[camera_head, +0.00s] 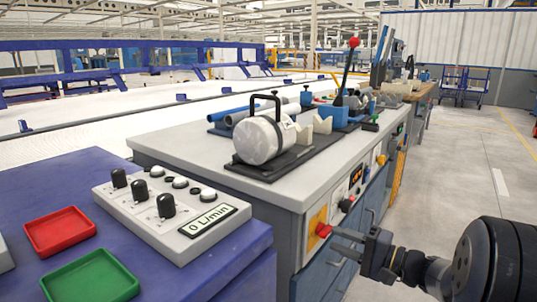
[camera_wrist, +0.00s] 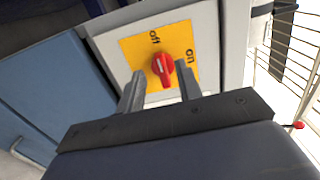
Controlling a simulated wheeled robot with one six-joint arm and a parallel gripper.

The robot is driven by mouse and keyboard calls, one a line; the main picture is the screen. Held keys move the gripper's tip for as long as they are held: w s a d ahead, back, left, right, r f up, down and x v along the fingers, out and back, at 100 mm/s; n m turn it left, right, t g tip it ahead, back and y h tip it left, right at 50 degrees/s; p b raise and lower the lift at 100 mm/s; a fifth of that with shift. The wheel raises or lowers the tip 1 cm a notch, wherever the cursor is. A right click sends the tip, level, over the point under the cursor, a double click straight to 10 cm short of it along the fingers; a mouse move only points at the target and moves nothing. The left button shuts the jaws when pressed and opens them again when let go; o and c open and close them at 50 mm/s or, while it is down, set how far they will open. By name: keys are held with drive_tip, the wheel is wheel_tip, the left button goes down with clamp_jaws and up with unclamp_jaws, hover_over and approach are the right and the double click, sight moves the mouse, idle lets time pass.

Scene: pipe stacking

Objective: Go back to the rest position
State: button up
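My gripper (camera_head: 343,240) is at the front end of the grey-topped workbench (camera_head: 190,150), close to a red rotary switch (camera_head: 323,230) on a yellow plate. In the wrist view, my gripper (camera_wrist: 160,78) is open. One finger is on each side of the red switch (camera_wrist: 163,68), with visible gaps, and nothing is held. The yellow plate (camera_wrist: 185,40) is marked "off" at its upper left and "on" at its right. The switch handle stands roughly upright in that view; I cannot tell which setting it is on.
A control box reading 0 L/min (camera_head: 172,210), a red tray (camera_head: 60,231) and a green tray (camera_head: 90,278) sit on the blue table at left. The floor at right (camera_head: 480,160) is clear.

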drive_tip(key=shift+r+p+x, duration=0.15)
drive_tip(key=shift+p+x, duration=0.1)
drive_tip(key=shift+x, duration=0.35)
drive_tip(key=shift+r+p+x, duration=0.15)
drive_tip(key=shift+p+x, duration=0.05)
drive_tip(key=shift+x, duration=0.4)
drive_tip(key=m+p, duration=0.2)
drive_tip(key=p, duration=0.1)
drive_tip(key=m+p, duration=0.2)
drive_tip(key=p, duration=0.1)
drive_tip(key=m+p, duration=0.2)
drive_tip(key=p, duration=0.1)
drive_tip(key=shift+d+r, duration=0.1)
drive_tip(key=shift+r, duration=0.2)
drive_tip(key=m+p, duration=0.2)
drive_tip(key=shift+w+p, duration=0.1)
drive_tip(key=shift+p, duration=0.2)
drive_tip(key=shift+f, duration=0.15)
